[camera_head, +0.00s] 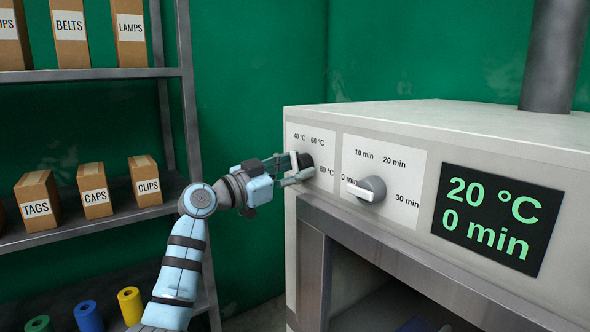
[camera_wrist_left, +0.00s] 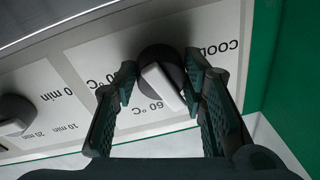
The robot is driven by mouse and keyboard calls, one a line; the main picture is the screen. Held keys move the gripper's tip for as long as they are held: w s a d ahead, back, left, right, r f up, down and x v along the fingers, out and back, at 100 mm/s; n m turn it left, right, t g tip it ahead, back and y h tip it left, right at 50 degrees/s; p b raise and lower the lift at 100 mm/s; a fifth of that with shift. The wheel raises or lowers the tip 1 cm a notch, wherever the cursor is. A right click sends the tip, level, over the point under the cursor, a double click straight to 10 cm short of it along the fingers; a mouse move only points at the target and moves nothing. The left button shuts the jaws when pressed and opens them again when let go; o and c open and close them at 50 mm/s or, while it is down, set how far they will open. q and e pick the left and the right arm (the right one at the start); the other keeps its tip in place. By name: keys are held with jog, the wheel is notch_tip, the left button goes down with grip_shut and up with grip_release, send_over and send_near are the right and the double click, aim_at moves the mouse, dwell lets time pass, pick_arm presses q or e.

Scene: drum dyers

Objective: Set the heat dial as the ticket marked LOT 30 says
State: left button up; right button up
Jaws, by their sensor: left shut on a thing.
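The heat dial (camera_head: 306,161) is the dark round knob on the left white panel of the dryer's front, marked 40, 60 and 80 °C. My left gripper (camera_head: 294,168) is at this dial and hides part of it. In the left wrist view the heat dial (camera_wrist_left: 162,72) has a pale raised bar and sits between the two fingers of my left gripper (camera_wrist_left: 161,82), which is shut on it. The display (camera_head: 492,220) reads 20 °C and 0 min. The LOT 30 ticket and my right gripper are not in view.
The time dial (camera_head: 366,190) is right of the heat dial, its bar toward 0 min. Metal shelves (camera_head: 90,74) at left hold labelled boxes, with coloured rolls (camera_head: 130,305) below. A grey pipe (camera_head: 552,55) rises from the dryer top (camera_head: 450,122).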

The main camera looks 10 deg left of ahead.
pick_arm(q)
jog(key=o, duration=1.2)
jog(key=shift+r, duration=0.1)
jog(key=shift+s+a, duration=0.25)
jog(key=shift+s, duration=0.1)
jog(key=v, duration=1.1)
